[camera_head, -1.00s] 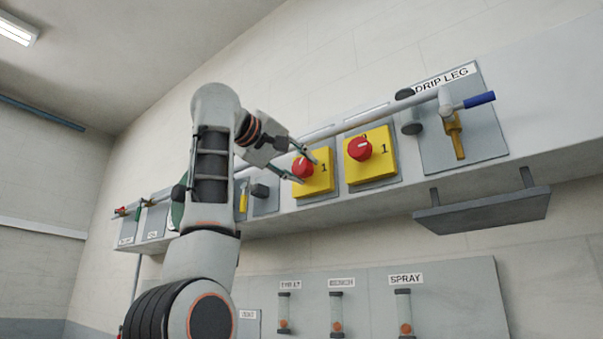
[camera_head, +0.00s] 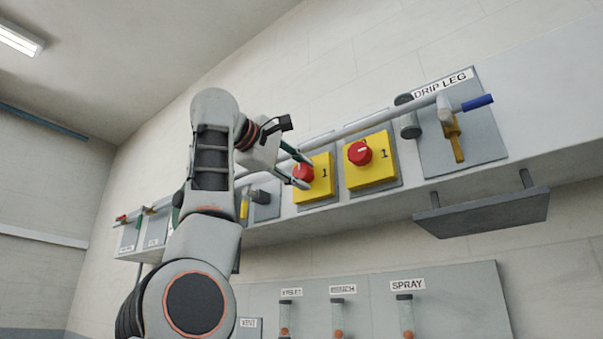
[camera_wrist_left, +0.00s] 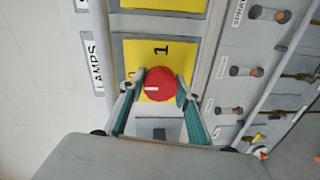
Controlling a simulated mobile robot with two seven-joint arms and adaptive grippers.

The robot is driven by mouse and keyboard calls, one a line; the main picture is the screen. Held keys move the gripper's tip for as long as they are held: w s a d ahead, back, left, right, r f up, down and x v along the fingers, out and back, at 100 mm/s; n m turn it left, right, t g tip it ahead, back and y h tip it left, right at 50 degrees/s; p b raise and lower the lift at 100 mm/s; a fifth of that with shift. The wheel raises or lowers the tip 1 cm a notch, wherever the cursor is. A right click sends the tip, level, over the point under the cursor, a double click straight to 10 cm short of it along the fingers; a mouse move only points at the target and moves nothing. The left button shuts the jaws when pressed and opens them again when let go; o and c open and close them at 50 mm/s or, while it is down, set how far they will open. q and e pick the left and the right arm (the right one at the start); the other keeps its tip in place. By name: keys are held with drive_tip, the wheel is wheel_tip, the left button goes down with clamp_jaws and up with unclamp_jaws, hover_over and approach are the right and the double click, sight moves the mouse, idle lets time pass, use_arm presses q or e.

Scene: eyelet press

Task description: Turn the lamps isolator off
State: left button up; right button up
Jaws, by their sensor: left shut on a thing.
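The lamps isolator is a yellow box (camera_head: 320,184) with a red round knob (camera_head: 303,172), left of a similar box in the head view. In the left wrist view, a LAMPS label (camera_wrist_left: 94,62) stands beside the yellow face (camera_wrist_left: 147,52). My left gripper (camera_wrist_left: 160,86) is shut on the red knob (camera_wrist_left: 160,84), one finger on each side. The knob's white mark points to the picture's left there, away from the printed 1. In the head view the fingers partly cover the knob. My right gripper is not in view.
A second yellow isolator (camera_head: 371,172) with a red knob sits close on the right. A grey pipe (camera_head: 380,118) runs along the panel above. A DRIP LEG valve (camera_head: 453,138) is further right, with a dark shelf (camera_head: 483,212) below it.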

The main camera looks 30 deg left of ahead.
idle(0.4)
use_arm(q)
drive_tip(key=o, duration=1.1)
drive_tip(key=shift+a, duration=0.1)
drive_tip(key=s, duration=1.2)
drive_tip(key=shift+a+r, duration=0.3)
drive_tip(key=shift+a, duration=0.1)
